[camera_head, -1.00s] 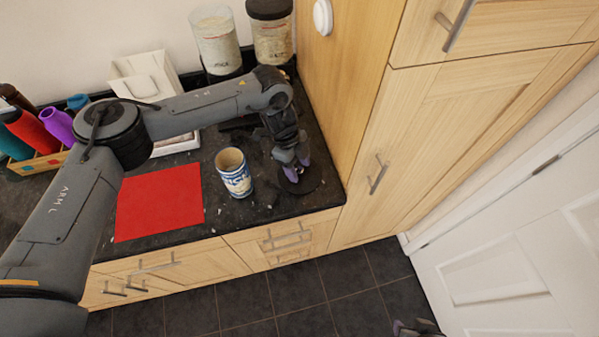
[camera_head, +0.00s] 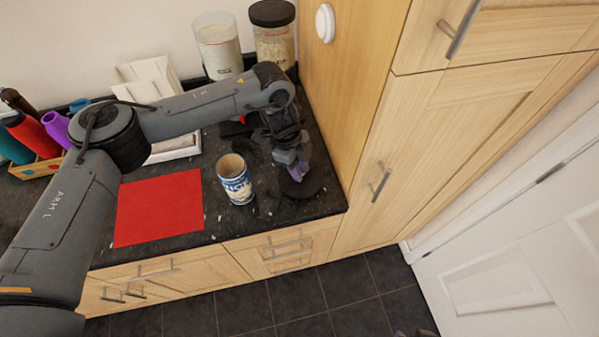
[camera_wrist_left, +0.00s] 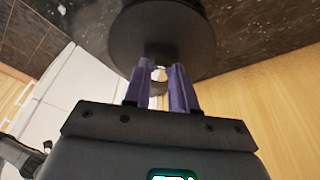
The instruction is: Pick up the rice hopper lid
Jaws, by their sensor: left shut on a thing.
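The rice hopper lid (camera_head: 312,186) is a round black disc at the right end of the dark counter. In the left wrist view the lid (camera_wrist_left: 160,30) fills the top middle, in front of the fingertips. My left gripper (camera_head: 297,172) is shut on the lid's small middle part; its purple fingers (camera_wrist_left: 160,75) close there and hide most of the grip. I cannot tell whether the lid touches the counter. A clear hopper without a lid (camera_head: 219,45) stands at the back. Only a dark scrap at the head view's bottom edge may be my right gripper.
A blue and white can (camera_head: 235,182) stands open just left of the lid. A red mat (camera_head: 158,208) lies further left. A black-lidded container (camera_head: 272,35) stands at the back by the tall wooden cabinet (camera_head: 345,100). Bottles (camera_head: 35,135) stand in a crate at far left.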

